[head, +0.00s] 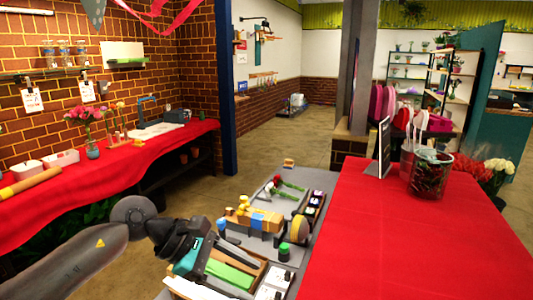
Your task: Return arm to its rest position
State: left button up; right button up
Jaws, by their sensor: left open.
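My left arm comes in from the lower left, and its black and teal gripper (196,248) hangs over the near left corner of the grey work table (318,180). The gripper is open, and I see nothing held in it. It is above or beside a wooden tray (228,252) with green contents, and it hides part of that tray. I cannot tell whether it touches the tray. My right gripper is not in view.
Red and white flowers (277,181), a wooden block with yellow pieces (254,217) and a green-capped bottle (284,252) crowd the grey table. A red-covered table (420,250) carries a glass vase (428,178) and a dark sign (384,148). Open floor (270,145) lies beyond.

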pick_arm(q)
jog(key=d+r+n+t+h, duration=0.7)
jog(key=d+r+n+h, duration=0.15)
jog(key=r+n, duration=0.3)
jog(key=w+a+f+n+t+y, duration=0.2)
jog(key=a+n+t+y, duration=0.4)
jog(key=n, duration=0.6)
jog(key=w+a+f+n+t+y, duration=0.15)
jog(key=a+n+t+y, duration=0.5)
jog(key=n, duration=0.65)
jog(key=s+a+f+n+g+y, duration=0.4)
jog(key=a+f+n+g+y, duration=0.15)
jog(key=f+n, duration=0.5)
jog(key=s+a+f+n+g, duration=0.1)
jog(key=s+f+n+g, duration=0.3)
jog(key=s+f+g, duration=0.5)
jog(key=s+a+f+n+g, duration=0.1)
jog(key=s+f+n+g, duration=0.25)
jog(key=s+f, duration=0.95)
jog(key=f, duration=0.7)
jog(key=s+f, duration=0.2)
jog(key=f, duration=0.8)
jog(key=s+a+f+g+b, duration=0.1)
jog(key=s+a+f, duration=0.1)
jog(key=s+f, duration=1.2)
jog(key=shift+s+a+f, duration=0.2)
jog(key=shift+s+a, duration=0.2)
jog(key=shift+s, duration=0.3)
